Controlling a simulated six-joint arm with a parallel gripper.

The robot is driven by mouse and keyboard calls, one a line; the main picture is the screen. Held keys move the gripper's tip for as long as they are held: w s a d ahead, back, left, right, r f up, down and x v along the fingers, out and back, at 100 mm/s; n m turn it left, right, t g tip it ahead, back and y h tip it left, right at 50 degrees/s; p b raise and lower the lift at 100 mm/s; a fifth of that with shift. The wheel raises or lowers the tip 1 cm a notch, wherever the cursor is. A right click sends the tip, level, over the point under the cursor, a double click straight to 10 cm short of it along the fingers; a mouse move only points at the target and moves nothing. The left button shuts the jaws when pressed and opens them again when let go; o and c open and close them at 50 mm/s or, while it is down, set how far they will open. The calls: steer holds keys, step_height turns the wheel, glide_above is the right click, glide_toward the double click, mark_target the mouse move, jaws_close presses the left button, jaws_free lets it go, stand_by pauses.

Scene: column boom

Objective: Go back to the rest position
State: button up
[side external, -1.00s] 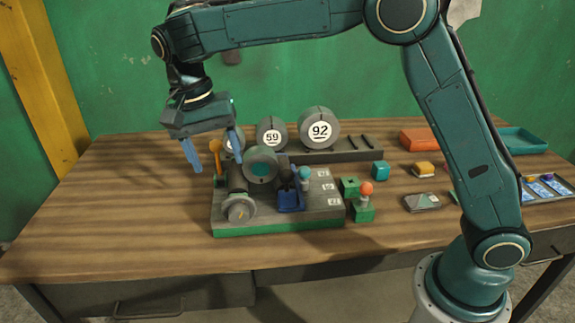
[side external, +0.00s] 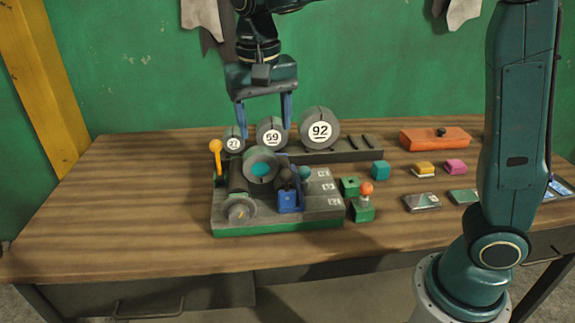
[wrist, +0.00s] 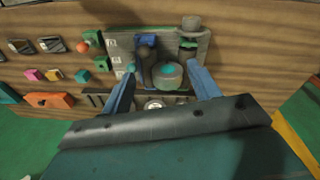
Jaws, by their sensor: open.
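My gripper (side external: 263,116) is open, its two blue fingers pointing down with nothing between them. In the side external view it hangs above the back of the table, in front of or over the numbered discs. In the wrist view the gripper (wrist: 163,85) shows its fingers spread, with the grey fixture (wrist: 122,52) on the table beyond them.
The green-edged fixture (side external: 275,231) has a round teal-centred part, a blue clamp and an orange-knobbed lever (side external: 216,160). Discs 59 (side external: 272,136) and 92 (side external: 320,130) stand behind it. Small blocks and an orange box (side external: 435,139) lie right. The table's left side is clear.

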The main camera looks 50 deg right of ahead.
steer(key=s+d+r+n+t, duration=0.25)
steer(key=s+d, duration=0.45)
steer(key=s, duration=0.4)
steer(key=s+d+f+n+t+y, duration=0.1)
steer(key=s+f+n, duration=0.3)
steer(key=s, duration=0.6)
steer(key=shift+s+f+t, duration=0.35)
steer(key=shift+f+t, duration=0.1)
steer(key=shift+t, duration=0.4)
